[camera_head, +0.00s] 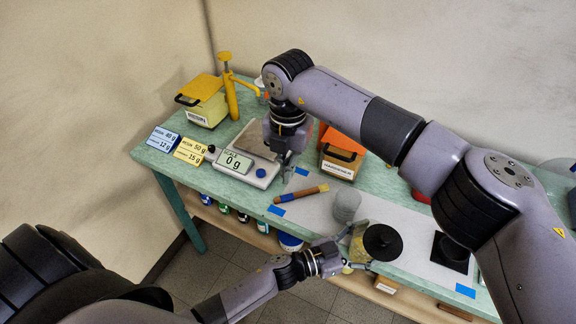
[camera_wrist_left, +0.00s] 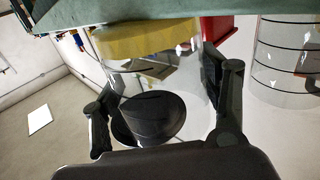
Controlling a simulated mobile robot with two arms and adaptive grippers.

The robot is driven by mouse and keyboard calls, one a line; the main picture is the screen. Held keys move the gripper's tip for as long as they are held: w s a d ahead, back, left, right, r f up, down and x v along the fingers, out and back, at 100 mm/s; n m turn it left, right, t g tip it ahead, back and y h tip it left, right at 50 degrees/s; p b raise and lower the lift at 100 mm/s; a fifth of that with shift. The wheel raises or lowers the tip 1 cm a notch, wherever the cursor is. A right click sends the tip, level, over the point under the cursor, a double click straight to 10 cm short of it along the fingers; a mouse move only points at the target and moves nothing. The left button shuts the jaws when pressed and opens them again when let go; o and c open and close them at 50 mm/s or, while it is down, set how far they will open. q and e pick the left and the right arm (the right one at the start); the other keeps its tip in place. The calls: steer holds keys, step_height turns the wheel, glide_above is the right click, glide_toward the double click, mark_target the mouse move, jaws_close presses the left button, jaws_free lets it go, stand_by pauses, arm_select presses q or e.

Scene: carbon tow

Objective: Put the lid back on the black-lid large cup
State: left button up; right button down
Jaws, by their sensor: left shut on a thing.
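The large clear cup with yellow contents (camera_head: 357,246) stands near the table's front edge, partly hidden by my left gripper (camera_head: 362,250). That gripper is shut on the cup, with one finger on each side. In the left wrist view the clear cup shows with a yellow band (camera_wrist_left: 145,40) between the fingers (camera_wrist_left: 165,95). A round black lid (camera_head: 382,242) overlaps the cup in the head view and shows as a dark disc in the wrist view (camera_wrist_left: 152,115). I cannot tell whether it is seated on the rim. My right gripper (camera_head: 288,165) hangs beside the scale; its jaw opening is unclear.
A black square pad (camera_head: 450,252) lies right of the lid. A grey-looking cup (camera_head: 346,205) stands behind my left gripper. My right arm crosses above the table.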

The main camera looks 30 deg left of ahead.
steer(key=s+a+f+n, duration=0.1)
steer(key=s+n, duration=0.3)
steer(key=s, duration=0.3)
steer(key=shift+s, duration=0.25)
stand_by(4.6)
steer(key=shift+a, duration=0.1)
arm_select(q)
steer(key=o, duration=1.8)
steer(key=shift+c, duration=0.2)
steer(key=v, duration=1.2)
